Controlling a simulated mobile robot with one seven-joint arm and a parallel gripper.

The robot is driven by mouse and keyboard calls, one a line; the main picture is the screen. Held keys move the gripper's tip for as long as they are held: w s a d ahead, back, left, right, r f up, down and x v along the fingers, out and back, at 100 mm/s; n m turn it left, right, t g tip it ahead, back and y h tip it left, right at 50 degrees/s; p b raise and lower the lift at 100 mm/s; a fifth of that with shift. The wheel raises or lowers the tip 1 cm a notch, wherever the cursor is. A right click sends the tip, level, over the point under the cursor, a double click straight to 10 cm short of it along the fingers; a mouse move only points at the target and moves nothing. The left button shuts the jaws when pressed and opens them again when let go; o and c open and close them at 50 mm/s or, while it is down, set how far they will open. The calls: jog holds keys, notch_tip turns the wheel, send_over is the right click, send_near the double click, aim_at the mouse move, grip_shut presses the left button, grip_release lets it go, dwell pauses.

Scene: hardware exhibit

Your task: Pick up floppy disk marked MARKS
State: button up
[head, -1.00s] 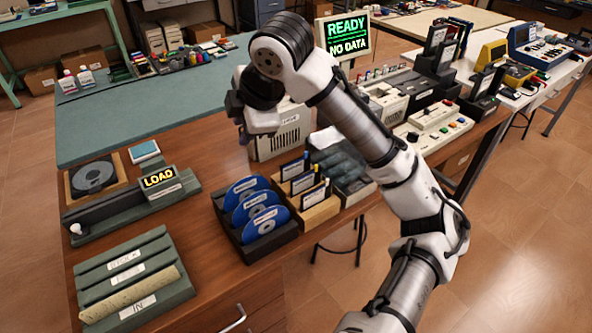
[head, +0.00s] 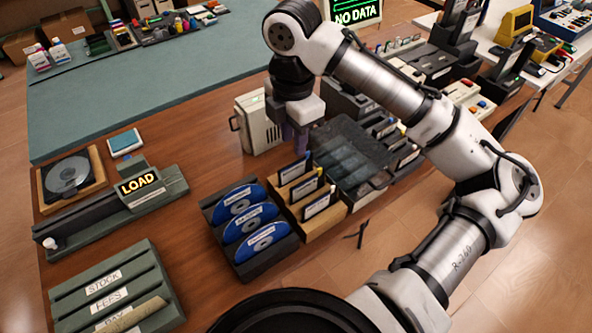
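Several floppy disks stand upright in a light wooden rack (head: 331,228) on the bench: a rear one (head: 294,171), a middle one (head: 306,187) and a front one (head: 320,204). Their white labels are too small to read, so I cannot tell which is marked MARKS. More disk-like items (head: 403,160) stand in dark holders to the right. My gripper (head: 294,140) points down just behind the wooden rack, above its rear disk in the picture. Its fingers are small and dark, and their gap is not clear. I see no disk in it.
Blue discs (head: 241,200) stand in a dark rack left of the floppy disks. A dark ribbed tray (head: 345,155) lies to the right. A beige box (head: 258,124) stands behind. A LOAD unit (head: 137,184) and labelled slotted block (head: 108,285) are at left.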

aim_at(292, 165)
jog(key=f+p, duration=0.1)
jog(key=f, duration=0.7)
jog(key=shift+a+f+p, duration=0.2)
jog(key=shift+p, duration=0.1)
jog(key=shift+c, duration=0.3)
grip_shut()
